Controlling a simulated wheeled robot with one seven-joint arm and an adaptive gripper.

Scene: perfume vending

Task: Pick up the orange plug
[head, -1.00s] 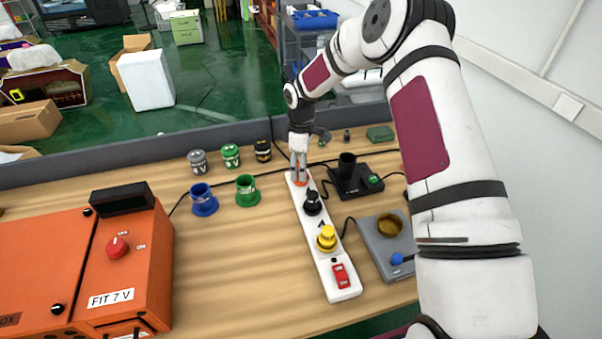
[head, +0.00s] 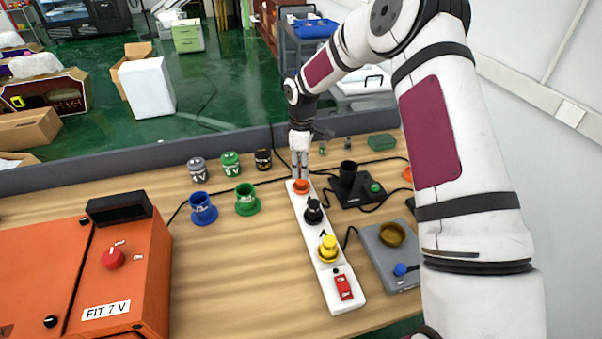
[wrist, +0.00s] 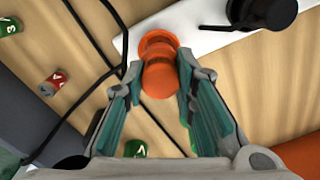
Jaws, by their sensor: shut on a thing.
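The orange plug (wrist: 161,80) is between the two fingers of my gripper (wrist: 160,73) in the wrist view, with the fingertips closed on its sides. Another orange round part (wrist: 158,42) shows just beyond it, at the end of the white power strip (wrist: 205,38). In the head view my gripper (head: 300,172) points down at the far end of the strip (head: 318,238), with orange (head: 302,187) right below its fingertips. I cannot tell whether the plug is clear of the strip.
A black plug (head: 313,211) and a yellow plug (head: 328,248) stand along the strip, with a red switch (head: 343,287) at its near end. Blue (head: 203,209) and green (head: 246,200) cups stand left. A black device (head: 351,187) and grey device (head: 385,260) are right, among cables.

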